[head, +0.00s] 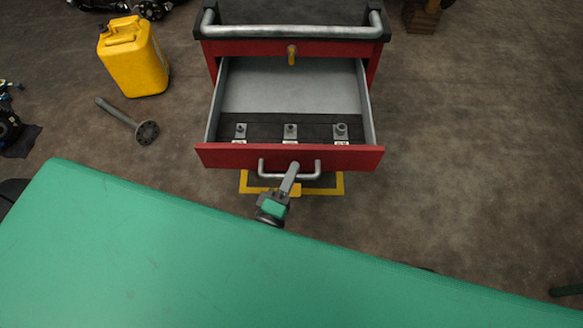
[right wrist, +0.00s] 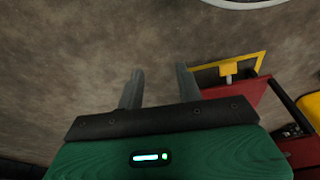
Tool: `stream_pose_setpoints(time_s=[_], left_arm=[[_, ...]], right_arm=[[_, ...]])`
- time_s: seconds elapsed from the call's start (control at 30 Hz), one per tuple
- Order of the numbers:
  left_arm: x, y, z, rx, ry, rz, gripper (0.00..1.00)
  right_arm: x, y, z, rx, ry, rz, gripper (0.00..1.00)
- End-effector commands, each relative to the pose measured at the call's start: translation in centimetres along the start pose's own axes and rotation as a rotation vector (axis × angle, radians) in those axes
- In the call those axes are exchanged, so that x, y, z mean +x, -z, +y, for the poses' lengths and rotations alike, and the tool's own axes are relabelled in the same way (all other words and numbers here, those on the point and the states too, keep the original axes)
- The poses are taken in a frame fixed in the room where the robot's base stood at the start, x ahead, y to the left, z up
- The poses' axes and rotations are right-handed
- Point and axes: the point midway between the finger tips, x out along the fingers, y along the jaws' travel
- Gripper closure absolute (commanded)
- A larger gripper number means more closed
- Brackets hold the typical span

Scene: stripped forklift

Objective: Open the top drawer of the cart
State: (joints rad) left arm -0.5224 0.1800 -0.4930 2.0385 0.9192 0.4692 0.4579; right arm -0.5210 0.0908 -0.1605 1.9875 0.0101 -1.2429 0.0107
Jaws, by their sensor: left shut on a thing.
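The red tool cart (head: 375,62) stands at the top middle of the head view. Its top drawer (head: 215,155) is pulled well out, and several small metal parts on a dark strip show inside. The drawer's grey bar handle (head: 316,170) is on its front. My left gripper (head: 291,172) is shut on the handle near its middle. My right gripper (right wrist: 157,85) shows in the right wrist view, with its two fingers apart and nothing between them. It is over the floor, apart from a red surface at the right of that view.
A yellow jerrycan (head: 136,62) and a metal shaft with a flange (head: 130,122) are on the floor left of the cart. A large green surface (head: 180,250) fills the bottom of the head view.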

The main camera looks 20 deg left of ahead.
Motion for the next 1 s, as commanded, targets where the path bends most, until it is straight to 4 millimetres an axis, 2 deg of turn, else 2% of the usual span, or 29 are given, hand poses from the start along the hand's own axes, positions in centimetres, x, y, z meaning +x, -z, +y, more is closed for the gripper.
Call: stream_pose_setpoints(time_s=[0.2,0.23,0.33,0.63,0.73,0.87,1.0], left_arm=[[0.0,0.0,0.0,0.001,0.001,0.000,1.00],[0.0,0.0,0.0,0.001,0.001,0.000,0.86],[0.0,0.0,0.0,0.000,0.001,0.000,0.66],[-0.1,0.0,-0.1,0.000,0.001,0.000,0.66],[-0.8,0.0,-0.1,0.002,0.002,-0.001,0.66],[-2.8,0.0,-0.3,0.000,0.005,-0.002,0.66],[-6.0,0.0,-0.3,0.002,0.005,-0.004,0.66]], right_arm=[[0.0,0.1,0.0,0.000,0.000,0.001,0.64],[0.0,0.1,0.0,0.000,0.000,0.001,0.64],[-0.1,0.1,0.0,-0.001,0.000,0.003,0.64],[-0.3,0.3,0.0,-0.001,0.000,0.009,0.64],[-0.2,0.3,0.0,-0.001,0.000,0.008,0.64],[-0.3,0.4,0.0,-0.001,0.000,0.009,0.64],[-1.1,0.9,0.0,-0.001,0.000,0.022,0.64]])
